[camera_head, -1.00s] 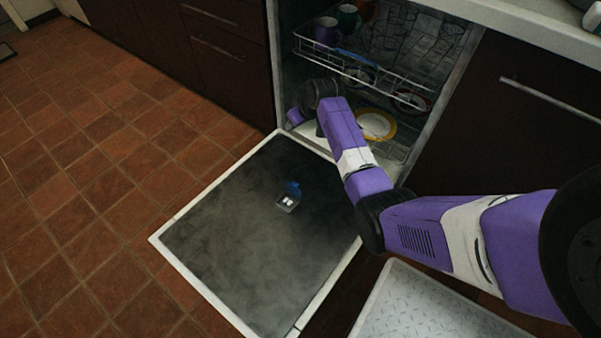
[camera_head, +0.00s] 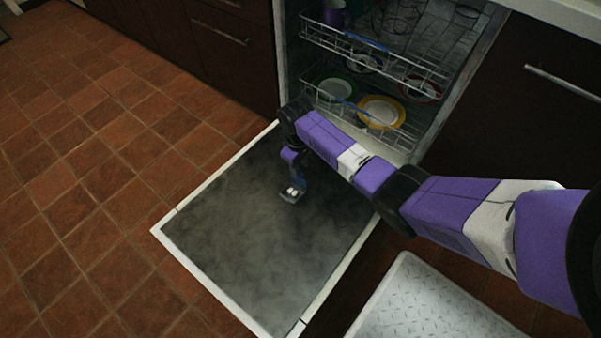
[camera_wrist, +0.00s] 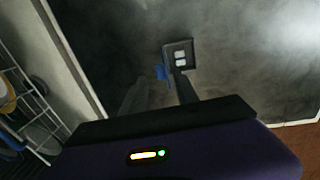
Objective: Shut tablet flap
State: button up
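The tablet compartment (camera_head: 292,192) is a small dark box with white tablets in it, set in the inner face of the lowered dishwasher door (camera_head: 240,250). Its blue flap (camera_wrist: 161,72) stands open at the compartment's side; in the head view it is partly hidden by my arm. The compartment also shows in the wrist view (camera_wrist: 180,57), tablets uncovered. My gripper (camera_wrist: 160,88) is over the door, close to the flap. Its two fingers look apart with nothing between them. In the head view my wrist hides most of the fingers, and contact with the flap cannot be told.
The dishwasher's lower rack (camera_head: 345,100) holds several plates, and the upper rack (camera_head: 385,55) holds a purple mug and glasses. Dark cabinets flank the opening. A grey metal-textured platform (camera_head: 430,305) is at the bottom right. Tiled floor (camera_head: 80,200) lies free at left.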

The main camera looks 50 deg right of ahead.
aim_at(300, 174)
jog(key=shift+d+f+b, duration=0.1)
jog(key=shift+f+b, duration=0.55)
jog(key=shift+f, duration=1)
